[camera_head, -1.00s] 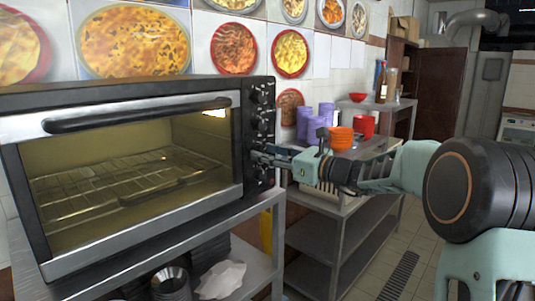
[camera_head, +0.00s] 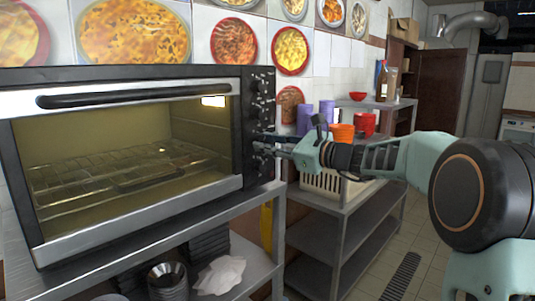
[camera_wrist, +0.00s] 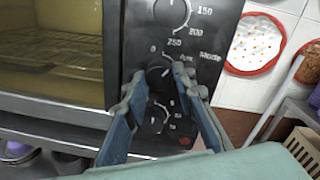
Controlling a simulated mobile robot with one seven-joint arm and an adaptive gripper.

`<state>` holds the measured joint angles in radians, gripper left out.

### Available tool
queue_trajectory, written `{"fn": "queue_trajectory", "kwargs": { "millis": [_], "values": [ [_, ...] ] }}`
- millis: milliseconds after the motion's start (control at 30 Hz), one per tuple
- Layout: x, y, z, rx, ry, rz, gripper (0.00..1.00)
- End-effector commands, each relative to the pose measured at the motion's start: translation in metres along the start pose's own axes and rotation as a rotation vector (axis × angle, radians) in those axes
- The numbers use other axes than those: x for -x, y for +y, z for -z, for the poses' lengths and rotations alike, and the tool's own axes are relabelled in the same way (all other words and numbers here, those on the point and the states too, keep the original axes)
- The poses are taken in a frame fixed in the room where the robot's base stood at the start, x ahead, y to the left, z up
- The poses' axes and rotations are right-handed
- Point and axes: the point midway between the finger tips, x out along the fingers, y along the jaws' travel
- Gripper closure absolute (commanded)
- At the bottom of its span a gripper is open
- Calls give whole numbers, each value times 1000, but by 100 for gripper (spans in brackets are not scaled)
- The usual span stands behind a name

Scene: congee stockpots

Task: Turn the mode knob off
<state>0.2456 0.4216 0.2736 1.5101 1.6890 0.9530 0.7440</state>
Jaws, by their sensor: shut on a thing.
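The black toaster oven (camera_head: 245,190) stands on a metal shelf at the left, its door shut and its inside lit. Its control panel (camera_head: 261,100) is on the right edge, with a column of knobs. In the wrist view the black mode knob (camera_wrist: 157,76) is beside the printed word "Mode", with a temperature knob (camera_wrist: 172,12) above and another knob (camera_wrist: 156,118) below. My gripper (camera_head: 264,143) reaches the panel from the right. In the wrist view its blue fingers (camera_wrist: 162,84) are shut on the mode knob, one on each side. The knob's exact pointer direction is hard to read.
A metal shelf unit (camera_head: 345,205) stands right of the oven, with a cream basket (camera_head: 325,185), orange bowls (camera_head: 342,133) and purple cups (camera_head: 304,118). Dark stacked dishes and white cloth lie under the oven. The tiled floor at right is open.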

Motion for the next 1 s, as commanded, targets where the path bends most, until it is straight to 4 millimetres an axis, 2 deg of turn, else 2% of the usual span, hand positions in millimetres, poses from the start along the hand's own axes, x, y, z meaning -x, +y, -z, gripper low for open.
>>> {"fn": "queue_trajectory", "kwargs": {
  "millis": [67,500,1000],
  "values": [
    [0,2,6,75,2,1,100],
    [0,1,3,427,22,-1,100],
    [0,0,0,582,32,-3,100]
  ]
}}
